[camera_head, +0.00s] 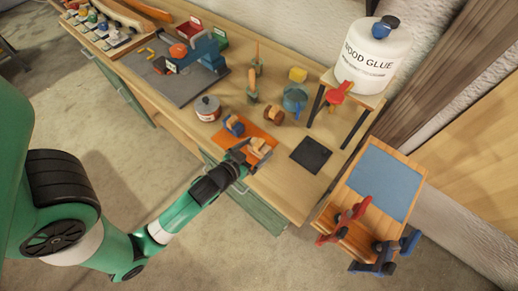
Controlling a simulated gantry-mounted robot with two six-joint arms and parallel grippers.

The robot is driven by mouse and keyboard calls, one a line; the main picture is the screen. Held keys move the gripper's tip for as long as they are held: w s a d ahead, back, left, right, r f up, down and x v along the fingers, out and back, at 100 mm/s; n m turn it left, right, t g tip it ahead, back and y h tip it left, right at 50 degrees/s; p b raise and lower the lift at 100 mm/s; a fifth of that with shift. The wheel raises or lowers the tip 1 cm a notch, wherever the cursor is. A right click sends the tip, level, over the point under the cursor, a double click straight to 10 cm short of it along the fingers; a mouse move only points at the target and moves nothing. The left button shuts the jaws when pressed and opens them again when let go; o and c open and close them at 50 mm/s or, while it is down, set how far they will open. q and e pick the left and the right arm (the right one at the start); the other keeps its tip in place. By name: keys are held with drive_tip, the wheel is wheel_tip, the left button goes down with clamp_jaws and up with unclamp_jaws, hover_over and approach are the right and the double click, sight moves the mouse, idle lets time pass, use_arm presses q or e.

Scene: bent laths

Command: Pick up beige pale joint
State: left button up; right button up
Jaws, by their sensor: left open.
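A small beige pale wooden joint (259,145) lies on the front right part of an orange mat (254,131) on the workbench, in the head view. My left gripper (253,154) reaches in from the lower left at the bench's front edge. Its jaws are open and right at the joint, partly covering it. I cannot tell whether the fingers touch it. My right gripper is out of view.
A blue-and-wood piece (234,125) sits on the mat's left part. A labelled can (207,108) stands to its left. A brown roller-like piece (274,115) lies behind. A dark square pad (311,154) lies right. A wood glue tub (372,55) stands on a raised stand.

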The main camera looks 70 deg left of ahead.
use_arm(q)
drive_tip(key=b+x, duration=0.1)
drive_tip(key=x, duration=0.4)
drive_tip(key=shift+r, duration=0.1)
drive_tip(key=c, duration=1.1)
